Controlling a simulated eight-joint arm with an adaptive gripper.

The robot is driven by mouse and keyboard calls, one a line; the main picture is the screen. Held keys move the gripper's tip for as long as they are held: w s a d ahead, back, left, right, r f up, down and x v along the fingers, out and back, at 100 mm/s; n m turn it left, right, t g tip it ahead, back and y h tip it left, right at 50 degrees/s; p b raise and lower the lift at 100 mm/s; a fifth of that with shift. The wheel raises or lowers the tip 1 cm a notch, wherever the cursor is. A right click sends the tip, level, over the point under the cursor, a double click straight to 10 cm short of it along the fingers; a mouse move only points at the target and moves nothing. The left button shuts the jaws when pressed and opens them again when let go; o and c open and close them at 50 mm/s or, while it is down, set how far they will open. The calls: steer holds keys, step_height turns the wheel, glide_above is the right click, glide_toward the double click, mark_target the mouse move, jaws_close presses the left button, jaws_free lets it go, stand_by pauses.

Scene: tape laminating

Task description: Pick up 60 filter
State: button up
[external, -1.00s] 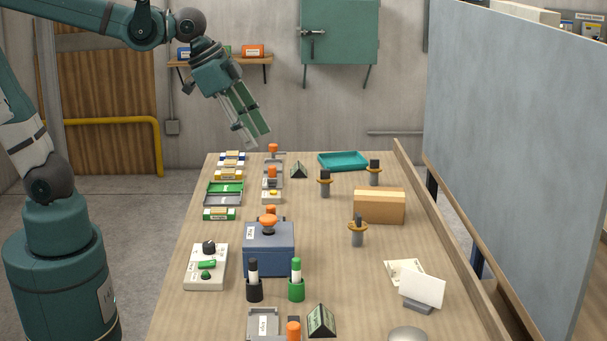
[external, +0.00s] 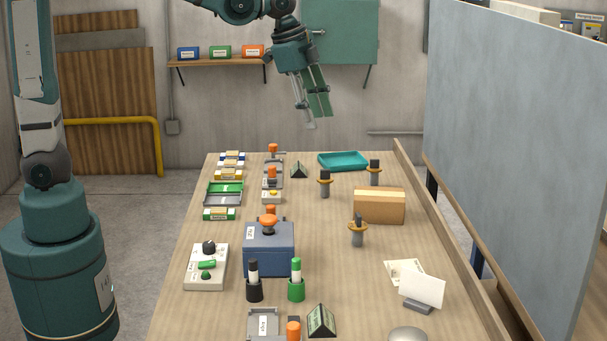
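My gripper (external: 313,116) hangs in the air above the far end of the table, fingers pointing down, well clear of everything below. One finger is green and one pale; they overlap in the picture, so I cannot tell how far apart they are. No held object is clear. I cannot make out a "60" marking, as the labels are too small to read. Three dark upright pieces with gold-brown collars stand on the table: one back right (external: 374,173), one back middle (external: 325,184) and one nearer (external: 357,231). I cannot tell whether one is the filter.
A teal tray (external: 343,160) lies at the back and a brown box (external: 379,206) stands right of centre. A blue box (external: 269,248) with an orange knob, a control box (external: 206,267) and small labelled boxes (external: 219,214) occupy the left. A grey panel (external: 515,160) rises at right.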

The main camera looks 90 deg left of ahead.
steer(key=w+a+f+m+g+p, duration=0.1)
steer(key=w+a+f+m+p, duration=0.1)
steer(key=w+a, duration=0.5)
steer(key=m+g+p, duration=0.2)
steer(key=m+p, duration=0.2)
steer(key=p, duration=0.1)
glide_above(375, 160)
steer(key=shift+h, duration=0.4)
step_height(375, 160, down, 15)
steer(key=shift+s+d, duration=0.1)
steer(key=shift+a+f+g, duration=0.3)
steer(key=shift+f, duration=0.15)
steer(key=shift+f, duration=0.1)
steer(key=shift+f, duration=1.2)
steer(key=shift+f, duration=0.1)
